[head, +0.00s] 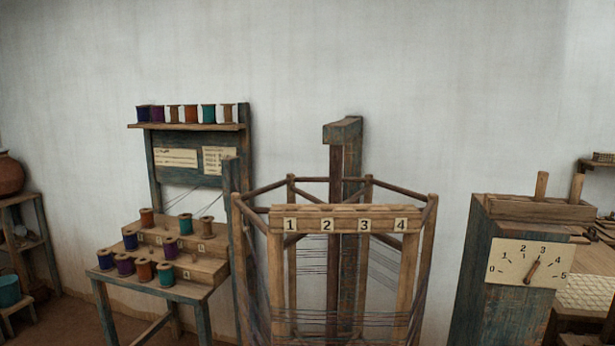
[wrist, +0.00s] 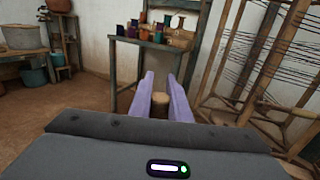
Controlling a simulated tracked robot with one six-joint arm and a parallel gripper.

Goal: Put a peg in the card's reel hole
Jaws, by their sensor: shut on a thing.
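My gripper (wrist: 160,95) shows only in the wrist view, its two pale purple fingers shut on a short round wooden peg (wrist: 160,104). The reel (head: 429,250) is a many-sided wooden frame wound with dark threads. Its front rail (head: 345,212) carries plates numbered 1 to 4; no peg stands up from it, and its holes are hard to make out. Two cards, a wide one (head: 176,158) and a squarer one (head: 219,160), hang on the bobbin stand's board; their writing is too small to read. Two more pegs (head: 541,185) (head: 577,187) stand upright in a wooden block (head: 540,208).
The block sits on a blue-green cabinet (head: 470,270) with a 0-to-5 dial (head: 527,263). A bobbin stand (head: 150,285) with several coloured spools is left of the reel. In the wrist view, floor (wrist: 60,120) is open at left; the threaded reel frame (wrist: 265,60) rises at right.

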